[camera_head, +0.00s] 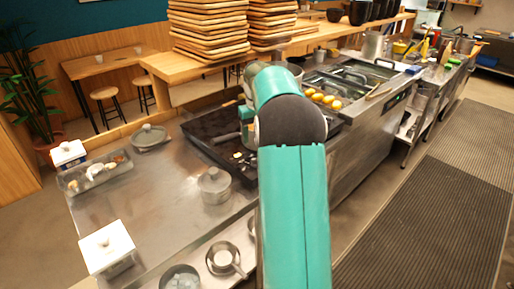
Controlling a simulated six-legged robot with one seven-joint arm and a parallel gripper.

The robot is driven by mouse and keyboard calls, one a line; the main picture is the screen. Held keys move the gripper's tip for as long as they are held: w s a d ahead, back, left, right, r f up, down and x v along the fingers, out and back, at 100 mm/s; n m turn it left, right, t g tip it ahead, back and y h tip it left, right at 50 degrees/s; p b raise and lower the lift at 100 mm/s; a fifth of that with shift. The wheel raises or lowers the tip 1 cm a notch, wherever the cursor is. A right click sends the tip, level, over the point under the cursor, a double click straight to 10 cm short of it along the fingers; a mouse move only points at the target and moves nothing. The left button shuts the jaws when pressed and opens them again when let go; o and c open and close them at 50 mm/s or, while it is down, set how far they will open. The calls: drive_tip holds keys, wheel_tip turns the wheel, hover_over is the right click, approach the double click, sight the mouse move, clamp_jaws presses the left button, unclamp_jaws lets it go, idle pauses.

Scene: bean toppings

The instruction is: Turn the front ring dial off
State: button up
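A dark cooktop (206,128) is set into the steel counter left of my teal arm. My arm rises through the middle of the view and hides the cooktop's right part. A small teal end part of my arm shows over the cooktop. My gripper (243,158) seems to be just below it, low over the cooktop's front edge, among small pale and dark shapes. These are too small to tell fingers from dials. I cannot make out the front ring dial, its setting, or whether my gripper touches it.
A lidded pot (214,186) stands on the counter in front of the cooktop. A topping tray (95,172), another lidded pan (149,138) and white-lidded boxes (107,247) are left. Stacked wooden trays (208,30) stand on the shelf behind. Dark mats (430,210) cover clear floor at right.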

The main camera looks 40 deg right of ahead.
wheel_tip(320, 180, up, 5)
drive_tip(key=shift+f, duration=0.15)
idle(0.5)
drive_tip(key=s+a+r+n+t, duration=0.1)
drive_tip(key=s+a+r, duration=0.15)
drive_tip(key=a, duration=0.45)
drive_tip(key=s+a+r+t+h, duration=0.1)
drive_tip(key=s+a+r, duration=0.15)
drive_tip(key=a, duration=0.45)
drive_tip(key=s+a+r+n, duration=0.1)
drive_tip(key=s+a+r, duration=0.15)
drive_tip(key=a, duration=0.45)
drive_tip(key=s+a+f+n+t, duration=0.1)
drive_tip(key=s+a+f, duration=0.2)
drive_tip(key=s+a, duration=0.4)
drive_tip(key=s+a+f+n+t+y, duration=0.1)
drive_tip(key=s+a+f+t, duration=0.1)
drive_tip(key=s+a, duration=0.6)
drive_tip(key=s+f, duration=0.1)
drive_tip(key=s, duration=0.1)
drive_tip(key=shift+s+a+f+t, duration=0.2)
drive_tip(key=shift+s+a+t, duration=0.1)
